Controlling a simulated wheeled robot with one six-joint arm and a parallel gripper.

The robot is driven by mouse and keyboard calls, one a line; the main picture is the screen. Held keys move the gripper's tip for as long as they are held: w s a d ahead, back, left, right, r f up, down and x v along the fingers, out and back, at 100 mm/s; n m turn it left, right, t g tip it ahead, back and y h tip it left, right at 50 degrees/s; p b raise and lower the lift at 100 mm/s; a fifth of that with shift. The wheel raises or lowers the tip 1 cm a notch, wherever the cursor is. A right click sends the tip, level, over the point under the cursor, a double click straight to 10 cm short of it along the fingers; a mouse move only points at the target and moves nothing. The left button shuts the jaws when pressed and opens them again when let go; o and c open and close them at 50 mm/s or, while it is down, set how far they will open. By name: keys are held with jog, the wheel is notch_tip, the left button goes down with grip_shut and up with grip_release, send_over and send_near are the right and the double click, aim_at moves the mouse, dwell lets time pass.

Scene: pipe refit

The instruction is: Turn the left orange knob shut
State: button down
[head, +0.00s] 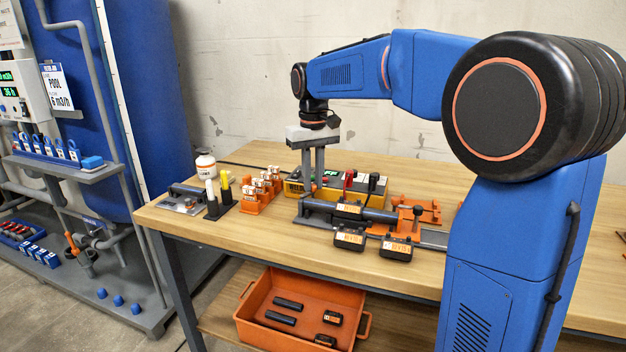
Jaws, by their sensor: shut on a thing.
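My gripper (313,192) points straight down over the left end of the pipe fixture on the bench. Its two grey fingers reach down to the left clamp (311,214), a grey block. They are shut on what seems to be the left orange knob, which is mostly hidden by the fingers. A dark pipe (378,214) lies across the fixture to the right of the fingers. The right orange clamp (404,224) carries another knob (418,210) on top, with nothing touching it. How far the left knob is turned cannot be seen.
A yellow case (293,188) with upright tools stands close behind the fingers. Black boxes (349,238) sit in front. An orange crate (262,340) is below the bench.

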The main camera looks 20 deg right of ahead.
aim_at(313, 185)
jog(key=n, duration=0.6)
jog(key=shift+n, duration=0.4)
dwell(0.3)
jog(key=c, duration=1.7)
grip_release()
jog(key=shift+o, duration=0.2)
jog(key=shift+r, duration=0.15)
notch_tip(313, 185, up, 17)
jog(key=shift+r, duration=0.1)
